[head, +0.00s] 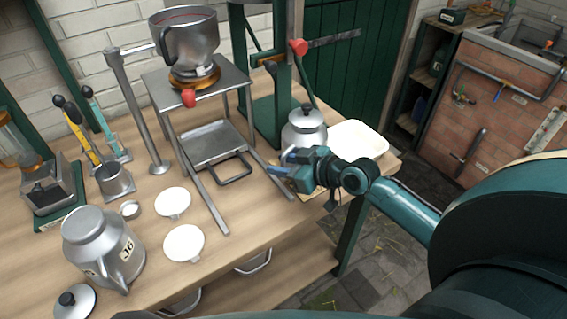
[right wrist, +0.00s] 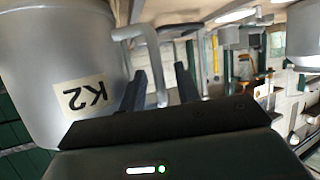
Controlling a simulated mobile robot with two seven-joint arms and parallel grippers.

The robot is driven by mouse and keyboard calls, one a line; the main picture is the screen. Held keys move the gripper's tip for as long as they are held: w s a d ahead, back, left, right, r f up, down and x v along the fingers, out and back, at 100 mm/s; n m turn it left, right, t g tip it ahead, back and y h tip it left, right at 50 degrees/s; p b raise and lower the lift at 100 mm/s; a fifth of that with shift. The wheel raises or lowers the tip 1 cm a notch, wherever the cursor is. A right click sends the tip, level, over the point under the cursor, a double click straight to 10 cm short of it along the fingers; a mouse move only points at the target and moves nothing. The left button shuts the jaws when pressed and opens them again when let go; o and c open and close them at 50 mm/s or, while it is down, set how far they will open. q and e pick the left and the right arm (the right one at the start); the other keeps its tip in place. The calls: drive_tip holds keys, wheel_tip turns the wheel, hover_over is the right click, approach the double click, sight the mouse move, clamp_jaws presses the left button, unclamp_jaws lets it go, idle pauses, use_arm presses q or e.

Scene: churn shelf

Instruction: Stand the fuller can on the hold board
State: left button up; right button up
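A lidded metal can (head: 304,131) stands at the right end of the bench, just behind my right gripper (head: 285,170). In the right wrist view a grey can (right wrist: 60,65) with an upside-down K2 label fills the left side. Its bent handle (right wrist: 154,65) lies between my right fingers (right wrist: 161,92), with visible gaps beside it, so the gripper looks open around the handle. Another metal can (head: 103,247) with a label and no lid stands at the front left. I cannot tell which can is fuller, nor surely identify the hold board. My left gripper is not in view.
A pale tray (head: 358,141) lies at the bench's right end. A metal stand (head: 188,84) carries a metal bowl (head: 187,45) in the middle. The front middle bench is clear.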

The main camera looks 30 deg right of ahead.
drive_tip(key=v, duration=1.2)
drive_tip(key=s+a+f+m+h, duration=0.1)
drive_tip(key=s+a+f, duration=0.2)
drive_tip(key=f, duration=0.4)
drive_tip(key=s+a+f+m+h, duration=0.1)
drive_tip(key=s+a+f, duration=0.2)
drive_tip(key=f, duration=0.3)
drive_tip(key=s+a+f+g, duration=0.1)
drive_tip(key=s+a+f, duration=0.2)
drive_tip(key=a, duration=0.7)
drive_tip(key=shift+f+m+p, duration=0.3)
drive_tip(key=shift+f+p, duration=0.15)
drive_tip(key=shift+f, duration=0.3)
drive_tip(key=shift+s, duration=0.1)
